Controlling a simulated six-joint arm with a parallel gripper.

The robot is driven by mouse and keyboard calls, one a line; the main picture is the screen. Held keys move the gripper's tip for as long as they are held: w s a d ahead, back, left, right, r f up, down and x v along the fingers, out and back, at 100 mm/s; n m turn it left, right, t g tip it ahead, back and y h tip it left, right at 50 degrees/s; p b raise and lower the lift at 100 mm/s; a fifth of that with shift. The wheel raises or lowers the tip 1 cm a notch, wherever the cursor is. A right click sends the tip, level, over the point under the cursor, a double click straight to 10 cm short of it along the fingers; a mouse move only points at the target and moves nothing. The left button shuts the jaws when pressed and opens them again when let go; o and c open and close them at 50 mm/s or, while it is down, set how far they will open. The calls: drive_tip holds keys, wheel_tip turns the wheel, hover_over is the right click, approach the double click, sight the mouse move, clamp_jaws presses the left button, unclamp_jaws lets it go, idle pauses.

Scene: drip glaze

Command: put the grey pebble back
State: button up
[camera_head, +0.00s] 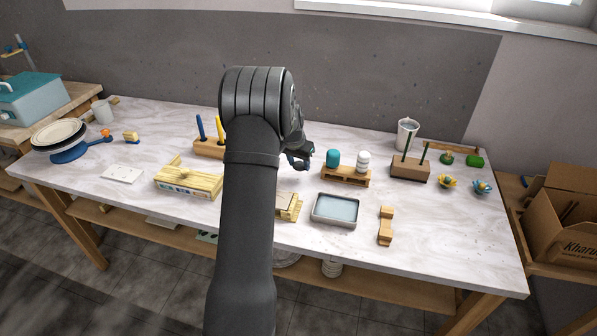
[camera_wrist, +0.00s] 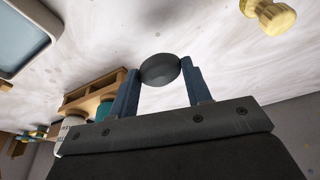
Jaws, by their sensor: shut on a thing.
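My gripper (camera_wrist: 161,84) is shut on the grey pebble (camera_wrist: 160,70), a dark smooth oval between the two blue fingertips in the wrist view. The pale table top is behind the pebble in that view. In the head view my gripper (camera_head: 301,160) is at the middle of the table, just left of the wooden rack with a teal and a white container. The pebble cannot be made out in the head view, and my arm hides part of the table there.
A shallow tray (camera_head: 317,218) with pale blue content lies at the front. The small wooden rack (camera_head: 345,180) is close right of my gripper. A wooden holder (camera_head: 208,150) with upright tools is left of my arm. A wooden cradle (camera_head: 385,226) is right of the tray.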

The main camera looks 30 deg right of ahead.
sight(298, 170)
drive_tip(key=shift+f, duration=2)
drive_tip(key=shift+f, duration=0.1)
drive_tip(key=o, duration=1)
drive_tip(key=shift+f, duration=0.1)
drive_tip(key=shift+c, duration=0.2)
drive_tip(key=v, duration=1.2)
